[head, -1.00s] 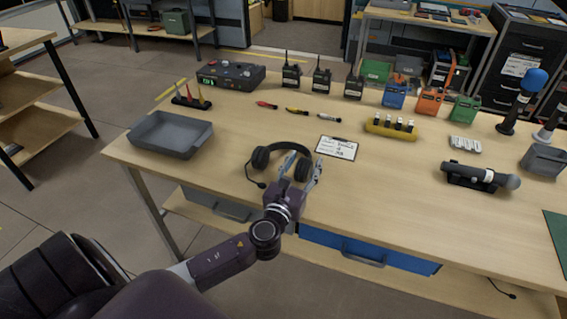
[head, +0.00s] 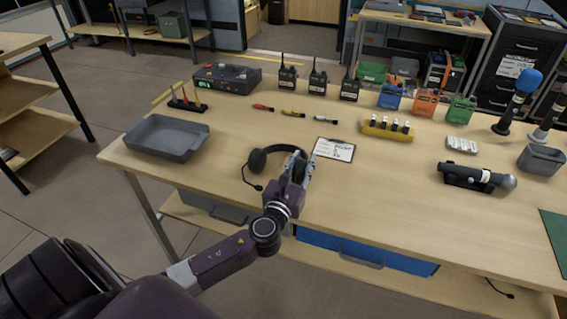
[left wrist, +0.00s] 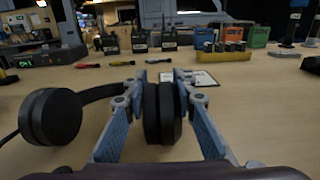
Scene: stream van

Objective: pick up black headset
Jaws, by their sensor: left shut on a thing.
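The black headset (head: 257,160) is on the table near its front edge, with its headband and boom microphone to the left of my left gripper (head: 303,163). In the left wrist view one ear cup (left wrist: 162,112) sits between the two fingers of my left gripper (left wrist: 160,85), which are shut on it. The other ear cup (left wrist: 52,117) is outside the fingers on the left. In the head view the gripped cup is mostly hidden by the gripper. I cannot tell whether the headset is clear of the tabletop. My right gripper is not in view.
A grey tray (head: 167,137) is to the left and a clipboard (head: 334,149) lies just right of the gripper. Behind are small coloured pens (head: 293,113), several radios (head: 318,80) and a yellow holder (head: 386,128). A microphone (head: 478,177) lies at the right.

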